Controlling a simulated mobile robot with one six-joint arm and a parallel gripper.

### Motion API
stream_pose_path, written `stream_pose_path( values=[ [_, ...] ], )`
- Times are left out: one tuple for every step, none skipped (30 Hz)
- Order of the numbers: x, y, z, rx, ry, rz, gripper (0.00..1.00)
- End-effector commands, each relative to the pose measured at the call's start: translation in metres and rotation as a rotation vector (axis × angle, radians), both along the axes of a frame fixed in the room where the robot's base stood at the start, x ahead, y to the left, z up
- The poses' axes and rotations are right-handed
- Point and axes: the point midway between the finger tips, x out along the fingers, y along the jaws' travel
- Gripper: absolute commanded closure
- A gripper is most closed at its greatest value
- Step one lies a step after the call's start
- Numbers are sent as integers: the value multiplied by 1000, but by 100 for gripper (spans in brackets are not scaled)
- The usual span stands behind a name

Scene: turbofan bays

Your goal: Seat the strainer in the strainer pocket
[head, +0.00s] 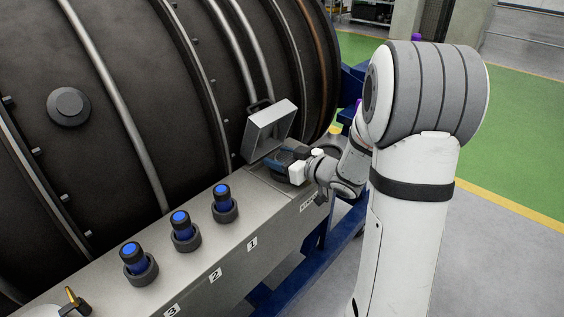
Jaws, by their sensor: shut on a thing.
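My gripper (284,161) is at the far end of the grey ledge, beside an open box-like lid (270,128). The strainer pocket is not clearly seen. The place below the lid is largely covered by my gripper, so I cannot tell whether the strainer touches it. A small label on the ledge front below my gripper is too small to read.
Several blue-topped cylinders stand in dark cups along the ledge (205,262), including one nearby (223,200), with labels 1, 2 and 3. The large dark engine casing (120,100) rises behind. A brass-coloured fitting (72,300) is at lower left. Open floor (510,140) lies right.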

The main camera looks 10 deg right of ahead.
Motion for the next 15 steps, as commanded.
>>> stream_pose_path(
  values=[
    [0,-1,-8,-2,6,-5,78],
    [0,-1,-8,-2,5,-4,78],
    [0,-1,-8,-2,3,-4,79],
    [0,-1,-7,-2,3,-4,79],
    [1,-1,-7,-3,3,-4,79],
    [1,-1,-7,-3,3,-4,79],
    [1,-1,-7,-2,2,-4,79],
    [0,-1,-7,-3,3,-4,47],
    [0,-1,-7,-3,3,-4,43],
    [0,-1,-7,-3,3,-4,41],
    [0,-1,-7,-3,3,-4,38],
    [0,-1,-7,-3,3,-3,35],
    [0,-1,-7,-3,3,-3,33],
    [0,-1,-7,-3,3,-3,30],
    [0,0,-7,-3,3,-3,27]
  ],
)
